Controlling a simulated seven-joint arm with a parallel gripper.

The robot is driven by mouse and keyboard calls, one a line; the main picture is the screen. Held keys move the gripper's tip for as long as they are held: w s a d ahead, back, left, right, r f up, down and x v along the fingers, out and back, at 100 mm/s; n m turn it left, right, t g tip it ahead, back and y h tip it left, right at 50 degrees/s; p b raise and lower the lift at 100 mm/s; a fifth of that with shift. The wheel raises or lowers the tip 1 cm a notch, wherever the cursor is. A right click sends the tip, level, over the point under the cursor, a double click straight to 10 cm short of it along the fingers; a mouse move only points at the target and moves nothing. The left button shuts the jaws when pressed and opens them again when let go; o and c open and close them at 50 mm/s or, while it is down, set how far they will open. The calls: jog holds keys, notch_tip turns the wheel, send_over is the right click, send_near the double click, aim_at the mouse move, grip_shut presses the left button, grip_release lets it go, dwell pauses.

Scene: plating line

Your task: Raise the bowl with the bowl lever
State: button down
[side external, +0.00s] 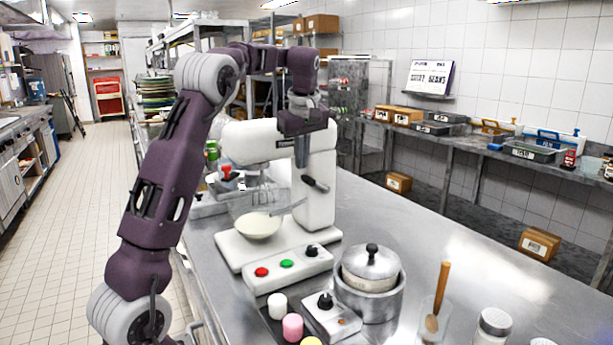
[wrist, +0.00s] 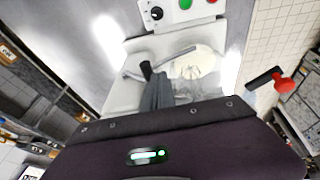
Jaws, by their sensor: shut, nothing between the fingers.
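A white stand mixer (side external: 318,190) stands on the steel counter. Its pale bowl (side external: 258,226) sits low above the base, under the mixer head; the bowl and whisk also show in the wrist view (wrist: 197,66). My gripper (side external: 301,160) points down beside the column, just above the lever. In the wrist view its grey fingers (wrist: 157,92) are shut and close to the lever end; I cannot tell whether they touch.
A control panel with red (side external: 261,272) and green (side external: 286,263) buttons and a black knob lies in front of the mixer. A lidded pot (side external: 370,283) and a knob box (side external: 331,316) stand nearer the camera. The counter right of the mixer is clear.

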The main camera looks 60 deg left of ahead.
notch_tip(320, 180, up, 5)
jog(key=w+d+f+m+g+y, duration=0.2)
jog(key=w+f+m+g+y, duration=0.15)
jog(key=w+f+y, duration=0.2)
jog(key=w+d+r+m+y, duration=0.2)
jog(key=w+d+r+y, duration=0.25)
jog(key=d+y, duration=0.35)
jog(key=s+a+f+h, duration=0.1)
jog(key=s+a+f, duration=0.3)
jog(key=a+f, duration=0.5)
jog(key=shift+s+a, duration=0.35)
jog(key=shift+a, duration=0.05)
jog(key=shift+s+f+n+h, duration=0.1)
jog(key=shift+f+n+h, duration=0.15)
jog(key=shift+n, duration=0.1)
